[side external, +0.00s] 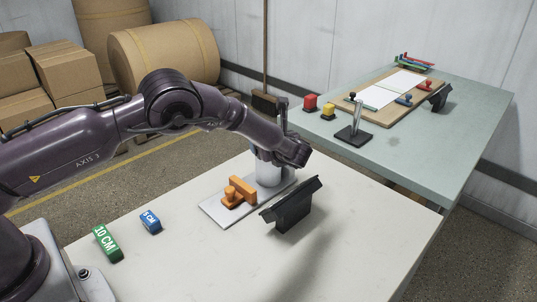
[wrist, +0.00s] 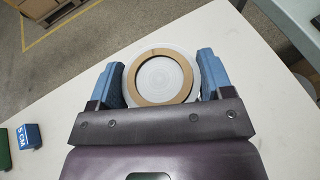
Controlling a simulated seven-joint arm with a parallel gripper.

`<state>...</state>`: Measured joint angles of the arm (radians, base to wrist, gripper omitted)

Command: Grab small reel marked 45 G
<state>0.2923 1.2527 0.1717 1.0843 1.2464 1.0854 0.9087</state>
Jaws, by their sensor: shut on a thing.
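A pale reel with a brown cardboard ring on its top face (wrist: 161,72) sits between the two blue fingers of my gripper (wrist: 162,80) in the wrist view. The fingers are shut on it from both sides. In the side external view the reel shows as a whitish upright cylinder (side external: 269,170) under the end of my arm. It is at the far end of a light grey plate (side external: 216,209); I cannot tell whether it touches the plate. No 45 G marking is readable on it. My fingers are mostly hidden in the side external view.
An orange fixture (side external: 238,192) stands on the plate near the reel. A black angled stand (side external: 290,207) is just right of it. Blue 5 CM (side external: 151,221) and green 10 CM (side external: 107,243) blocks lie to the left. A second table (side external: 450,140) with tools is behind.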

